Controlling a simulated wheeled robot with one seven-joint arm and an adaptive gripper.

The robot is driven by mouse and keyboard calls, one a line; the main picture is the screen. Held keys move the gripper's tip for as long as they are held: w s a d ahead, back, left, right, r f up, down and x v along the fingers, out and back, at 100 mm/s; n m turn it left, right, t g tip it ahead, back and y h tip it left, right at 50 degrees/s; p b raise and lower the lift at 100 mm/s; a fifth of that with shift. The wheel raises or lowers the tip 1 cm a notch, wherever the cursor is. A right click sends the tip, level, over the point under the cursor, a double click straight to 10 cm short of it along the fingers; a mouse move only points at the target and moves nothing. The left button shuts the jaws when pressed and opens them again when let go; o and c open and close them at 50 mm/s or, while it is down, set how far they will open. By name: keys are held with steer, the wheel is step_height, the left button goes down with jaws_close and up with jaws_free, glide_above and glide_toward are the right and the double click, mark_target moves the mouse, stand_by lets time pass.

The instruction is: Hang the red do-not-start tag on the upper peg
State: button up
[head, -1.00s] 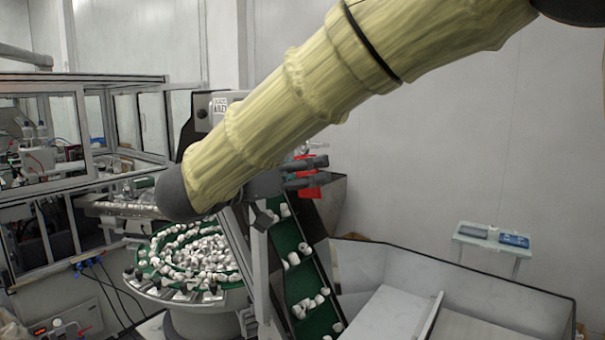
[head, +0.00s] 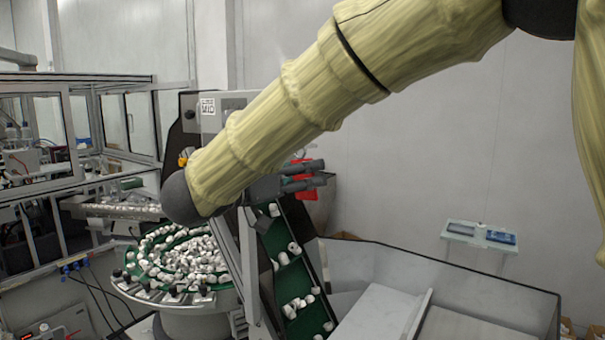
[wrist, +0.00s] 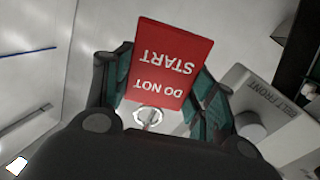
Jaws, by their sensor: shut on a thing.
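My gripper (head: 318,174) is shut on the red do-not-start tag (wrist: 170,62). The tag also shows as a small red patch by the fingers in the head view (head: 307,192). In the wrist view its white "DO NOT START" lettering appears upside down, and the tag sits between the two fingers. A pale metal ring (wrist: 148,116) shows at the tag's lower edge in that view. The gripper is in front of the grey wall, above the green conveyor. I cannot make out the upper peg in either view.
A grey box marked "BELT FRONT" (wrist: 268,102) with a round knob is close right in the wrist view. The green conveyor (head: 283,250) carries white caps below my gripper. A bowl of caps (head: 135,285) stands left; a metal bin (head: 480,290) lies right.

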stand_by(0.4)
steer(key=o, duration=1)
